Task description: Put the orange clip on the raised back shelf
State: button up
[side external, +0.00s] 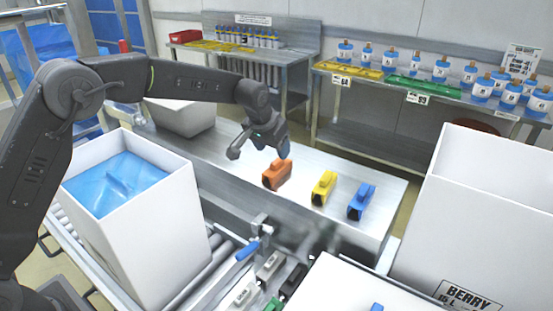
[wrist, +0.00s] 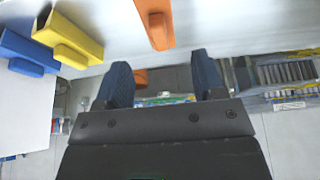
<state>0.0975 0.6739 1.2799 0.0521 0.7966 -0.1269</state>
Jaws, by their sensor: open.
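The orange clip (side external: 277,174) sits on the long steel shelf (side external: 225,158) behind the rollers, at the left end of a row of clips. In the wrist view the orange clip (wrist: 154,22) lies beyond my fingertips, roughly between their lines. My gripper (side external: 268,146) is just above and slightly left of the clip in the side view. Its two blue fingers (wrist: 162,62) are spread with nothing held between them. The clip looks apart from the fingers, though the exact gap is hard to judge.
A yellow clip (side external: 324,187) and a blue clip (side external: 361,201) stand to the right on the shelf. A white box with blue liner (side external: 170,235) stands front left, and a large white box (side external: 490,210) on the right.

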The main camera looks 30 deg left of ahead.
jog(key=s+a+r, duration=0.2)
jog(key=s+r, duration=0.5)
jog(key=s, duration=0.4)
jog(key=s+a+r, duration=0.2)
jog(key=s+r, duration=0.5)
jog(key=s, duration=0.4)
jog(key=s+f, duration=0.2)
jog(key=s, duration=0.6)
jog(key=s+a+f+t, duration=0.1)
jog(key=s+f, duration=0.1)
jog(key=s, duration=0.6)
jog(key=shift+s+f, duration=0.2)
jog(key=shift+f, duration=0.1)
